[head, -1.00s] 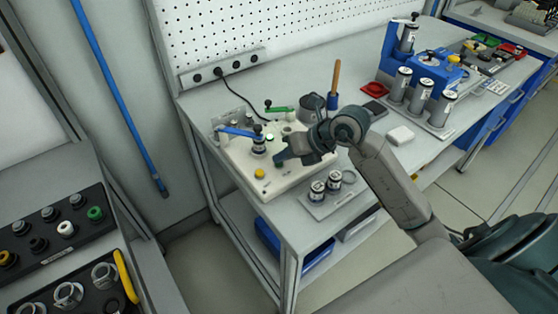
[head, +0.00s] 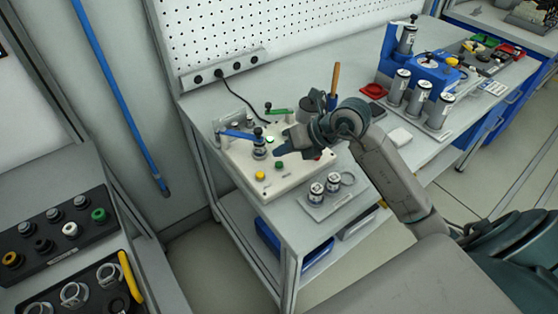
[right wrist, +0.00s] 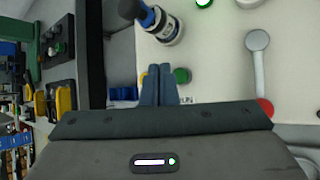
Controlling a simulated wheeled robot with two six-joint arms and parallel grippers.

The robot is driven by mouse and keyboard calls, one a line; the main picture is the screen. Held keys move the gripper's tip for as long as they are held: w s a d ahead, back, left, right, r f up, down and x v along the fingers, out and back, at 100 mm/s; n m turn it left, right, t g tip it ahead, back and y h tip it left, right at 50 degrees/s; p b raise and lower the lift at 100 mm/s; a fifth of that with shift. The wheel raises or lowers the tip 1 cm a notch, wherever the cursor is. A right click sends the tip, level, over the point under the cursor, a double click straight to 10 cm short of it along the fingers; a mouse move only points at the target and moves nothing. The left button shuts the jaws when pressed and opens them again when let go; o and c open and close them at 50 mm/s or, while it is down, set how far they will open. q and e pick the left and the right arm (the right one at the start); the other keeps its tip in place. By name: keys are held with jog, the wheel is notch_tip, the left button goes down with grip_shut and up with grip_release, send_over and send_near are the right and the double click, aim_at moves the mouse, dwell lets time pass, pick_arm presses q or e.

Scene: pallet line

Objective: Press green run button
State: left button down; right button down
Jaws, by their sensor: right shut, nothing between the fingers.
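The green button (head: 279,166) stands on the pale control panel (head: 296,184), labelled with partly hidden lettering. It also shows in the right wrist view (right wrist: 182,75), just right of the fingertips. My right gripper (head: 279,153) is shut and empty. Its fingers lie together, just behind the green button in the head view; in the right wrist view the fingertips (right wrist: 158,70) are beside the button, not overlapping it. I cannot tell their height above the panel. My left gripper is out of view.
A yellow button (head: 260,176) is near the panel's front left. A blue-handled clamp (head: 238,135) with a cylinder stands behind it. A lever with a red knob (right wrist: 264,107) is to the right in the wrist view. A tray with two cylinders (head: 313,206) sits in front of the panel.

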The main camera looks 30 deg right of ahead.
aim_at(284, 169)
notch_tip(284, 169, up, 4)
jog(key=shift+p, duration=1.1)
jog(key=shift+d, duration=0.1)
